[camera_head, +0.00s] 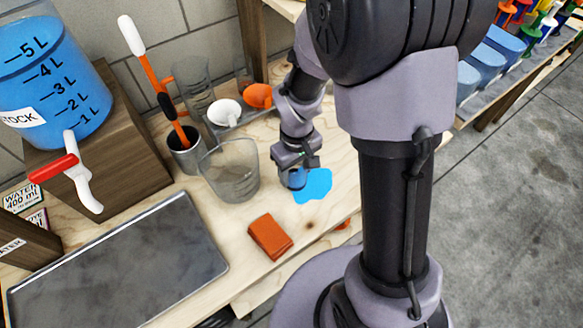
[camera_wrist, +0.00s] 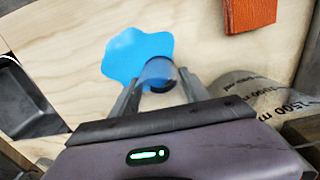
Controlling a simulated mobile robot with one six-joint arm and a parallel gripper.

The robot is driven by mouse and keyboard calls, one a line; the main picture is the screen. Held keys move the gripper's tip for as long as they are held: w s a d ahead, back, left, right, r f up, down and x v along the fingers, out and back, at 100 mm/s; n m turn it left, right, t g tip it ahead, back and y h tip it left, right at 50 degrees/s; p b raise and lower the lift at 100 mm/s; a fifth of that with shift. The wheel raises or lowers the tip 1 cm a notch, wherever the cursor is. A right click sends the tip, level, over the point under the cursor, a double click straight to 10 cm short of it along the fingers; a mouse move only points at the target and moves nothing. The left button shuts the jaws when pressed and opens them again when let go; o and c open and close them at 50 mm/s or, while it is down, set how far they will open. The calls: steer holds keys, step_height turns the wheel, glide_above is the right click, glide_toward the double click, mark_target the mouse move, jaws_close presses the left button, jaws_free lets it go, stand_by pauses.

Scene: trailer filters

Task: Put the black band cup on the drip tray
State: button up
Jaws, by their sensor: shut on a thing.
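My gripper (camera_head: 296,172) is shut on a small clear cup (camera_wrist: 159,72) with a dark band. The cup sits between the two fingertips (camera_wrist: 160,88) in the wrist view. It is at the edge of a flat blue patch (camera_head: 314,186) on the wooden bench; I cannot tell whether it touches the bench. In the head view the cup is mostly hidden by my fingers. A wide, flat grey metal tray (camera_head: 120,268), apparently the drip tray, lies at the front left, well away from my gripper. Its top looks empty.
A large clear beaker (camera_head: 230,172) stands left of my gripper. An orange cloth or block (camera_head: 269,236) lies between gripper and tray. A blue-filled tank (camera_head: 50,80) with a red-handled tap (camera_head: 75,172) overhangs the left side. A grey tool holder (camera_head: 184,150) stands behind.

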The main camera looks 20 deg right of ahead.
steer(key=shift+s+d, duration=0.15)
steer(key=o, duration=1)
steer(key=shift+f, duration=0.1)
steer(key=o, duration=0.5)
